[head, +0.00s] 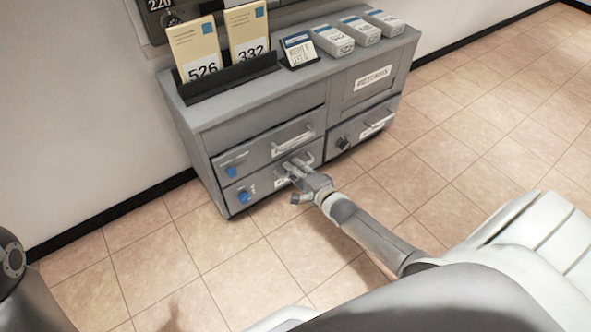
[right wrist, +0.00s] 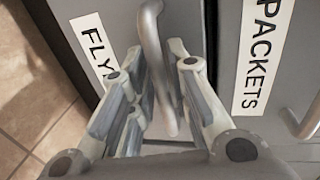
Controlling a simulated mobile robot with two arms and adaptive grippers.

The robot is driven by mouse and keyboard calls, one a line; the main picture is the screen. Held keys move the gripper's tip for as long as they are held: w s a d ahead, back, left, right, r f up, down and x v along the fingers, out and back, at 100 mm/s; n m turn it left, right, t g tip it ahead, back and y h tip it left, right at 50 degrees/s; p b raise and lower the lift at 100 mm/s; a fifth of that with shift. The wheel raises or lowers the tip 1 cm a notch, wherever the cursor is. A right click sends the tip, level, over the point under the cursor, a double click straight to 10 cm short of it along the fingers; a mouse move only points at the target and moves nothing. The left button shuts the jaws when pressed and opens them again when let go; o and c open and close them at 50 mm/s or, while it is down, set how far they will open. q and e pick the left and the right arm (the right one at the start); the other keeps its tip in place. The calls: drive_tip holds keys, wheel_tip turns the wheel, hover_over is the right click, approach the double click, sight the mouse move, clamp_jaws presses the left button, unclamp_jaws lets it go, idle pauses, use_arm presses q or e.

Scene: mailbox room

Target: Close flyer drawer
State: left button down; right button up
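The flyer drawer (head: 243,194) is the lower left drawer of a grey cabinet, with a blue round mark on its front. Its front looks nearly level with the drawer above; I cannot tell if a small gap is left. In the right wrist view its label (right wrist: 92,48) is partly hidden and reads "FLY". My right gripper (head: 292,168) is at this drawer's front. In the right wrist view the gripper (right wrist: 157,75) is open, with its fingers on either side of the bar handle (right wrist: 152,35). My left gripper is not in view.
The drawer labelled "PACKETS" (right wrist: 262,55) is directly above. Envelopes (head: 198,50) and small boxes (head: 333,40) stand on top. The tiled floor (head: 130,250) in front is clear.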

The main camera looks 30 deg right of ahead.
drive_tip(key=shift+r, duration=0.2)
drive_tip(key=shift+s, duration=0.2)
drive_tip(key=v, duration=1.1)
drive_tip(key=shift+s, duration=0.3)
drive_tip(key=shift+d, duration=0.1)
